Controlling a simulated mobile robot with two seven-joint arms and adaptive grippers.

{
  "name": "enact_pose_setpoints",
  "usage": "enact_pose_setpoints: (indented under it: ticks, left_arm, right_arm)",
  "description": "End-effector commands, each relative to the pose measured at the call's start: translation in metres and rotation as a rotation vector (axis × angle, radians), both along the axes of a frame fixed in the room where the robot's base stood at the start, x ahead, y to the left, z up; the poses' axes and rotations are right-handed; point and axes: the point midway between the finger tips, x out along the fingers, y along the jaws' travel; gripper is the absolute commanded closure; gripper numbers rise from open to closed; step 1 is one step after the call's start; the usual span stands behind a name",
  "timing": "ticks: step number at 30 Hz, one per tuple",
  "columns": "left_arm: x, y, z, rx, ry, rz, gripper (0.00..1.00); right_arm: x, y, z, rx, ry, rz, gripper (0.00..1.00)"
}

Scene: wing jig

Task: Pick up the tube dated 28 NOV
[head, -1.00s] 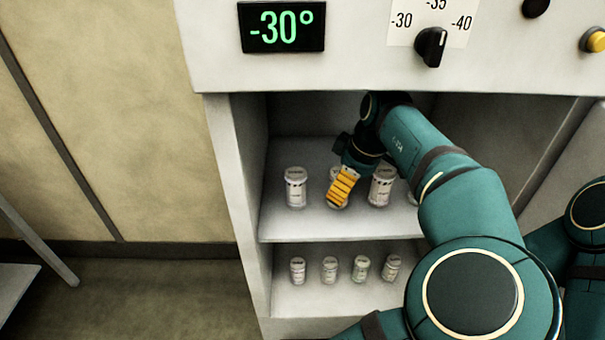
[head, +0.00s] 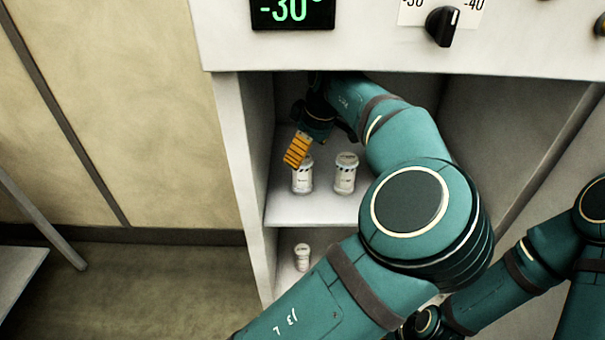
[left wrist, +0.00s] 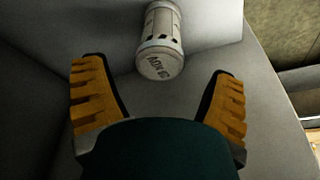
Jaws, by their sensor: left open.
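My left gripper (head: 298,150) reaches into the upper compartment, just over the leftmost white tube (head: 302,180). It is open and empty. In the left wrist view this tube (left wrist: 161,42) stands beyond and between the two orange fingers (left wrist: 158,98), apart from both. Its lid carries dark print that looks like a date ending in NOV, upside down; the day cannot be read with certainty. A second white tube (head: 345,174) with a striped band stands to its right on the same shelf. Its date is too small to read. My right gripper does not show.
A small tube (head: 302,257) stands on the lower shelf (head: 285,280). The cabinet's left wall (head: 258,130) is close to the gripper. The panel above holds a display reading -30° (head: 292,10) and a black knob (head: 442,26). My left arm hides the shelves' right part.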

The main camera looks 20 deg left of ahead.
Motion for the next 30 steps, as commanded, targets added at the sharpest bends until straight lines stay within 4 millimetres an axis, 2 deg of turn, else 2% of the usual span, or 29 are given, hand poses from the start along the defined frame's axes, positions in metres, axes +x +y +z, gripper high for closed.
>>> enact_pose_setpoints:
  ticks: [9,17,20,24,30]
  left_arm:
    - [0.004,0.014,-0.046,0.001,0.002,0.001,0.15]
    - [0.004,0.015,-0.049,0.000,0.001,0.001,0.15]
    - [0.004,0.015,-0.048,0.000,0.001,0.001,0.44]
    - [0.004,0.015,-0.048,0.000,0.001,0.001,0.93]
    - [0.004,0.015,-0.048,0.000,0.000,0.001,0.93]
  right_arm:
    - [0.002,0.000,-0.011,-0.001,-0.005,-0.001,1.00]
    - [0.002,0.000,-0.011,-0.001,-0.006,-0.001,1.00]
    - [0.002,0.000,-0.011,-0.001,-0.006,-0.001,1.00]
    - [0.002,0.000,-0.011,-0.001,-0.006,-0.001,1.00]
    - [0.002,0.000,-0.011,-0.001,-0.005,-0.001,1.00]
